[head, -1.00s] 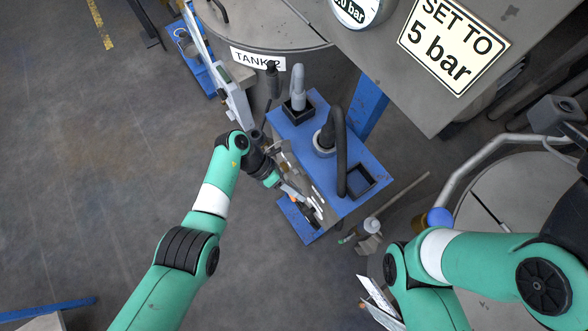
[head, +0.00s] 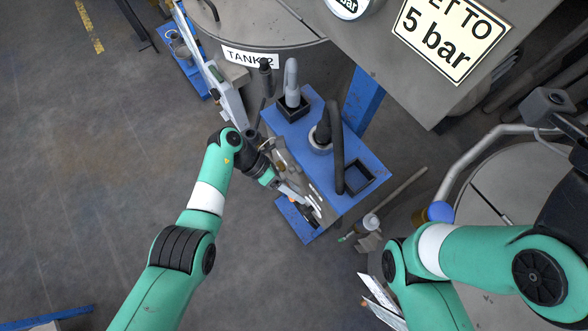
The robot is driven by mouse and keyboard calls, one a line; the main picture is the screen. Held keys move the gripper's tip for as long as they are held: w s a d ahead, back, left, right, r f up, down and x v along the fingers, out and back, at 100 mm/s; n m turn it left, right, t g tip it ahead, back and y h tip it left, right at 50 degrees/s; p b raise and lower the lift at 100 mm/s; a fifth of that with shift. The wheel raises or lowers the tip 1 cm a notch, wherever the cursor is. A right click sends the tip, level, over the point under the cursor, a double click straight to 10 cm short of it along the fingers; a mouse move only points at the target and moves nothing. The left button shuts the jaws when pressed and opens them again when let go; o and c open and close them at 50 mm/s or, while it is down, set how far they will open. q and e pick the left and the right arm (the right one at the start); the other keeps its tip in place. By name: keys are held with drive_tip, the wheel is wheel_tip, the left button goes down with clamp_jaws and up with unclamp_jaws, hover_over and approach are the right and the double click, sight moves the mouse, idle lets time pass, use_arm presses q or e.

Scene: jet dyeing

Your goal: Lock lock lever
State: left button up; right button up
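I cannot clearly single out the lock lever. A dark upright handle (head: 265,74) stands at the edge of the tank marked TANK 2, beside a blue stand (head: 345,195). My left gripper (head: 308,207) is at the lower left side of that stand, over small metal parts and a lower blue plate (head: 290,220). Its fingers blend with those parts, so I cannot tell whether they hold anything. My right gripper (head: 380,302) is low in the picture, right of centre, with its fingers apart and nothing seen between them.
A grey upright pipe (head: 291,80) and a black curved hose (head: 337,145) rise from the blue stand. A long rod (head: 400,190) lies to its right. A "5 bar" sign (head: 450,38) is on the grey cabinet. Open floor (head: 90,180) spreads left.

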use_arm(q)
drive_tip(key=p+v, duration=0.1)
drive_tip(key=v, duration=1)
drive_tip(key=shift+a+r, duration=0.2)
drive_tip(key=shift+a, duration=0.05)
drive_tip(key=shift+c, duration=0.2)
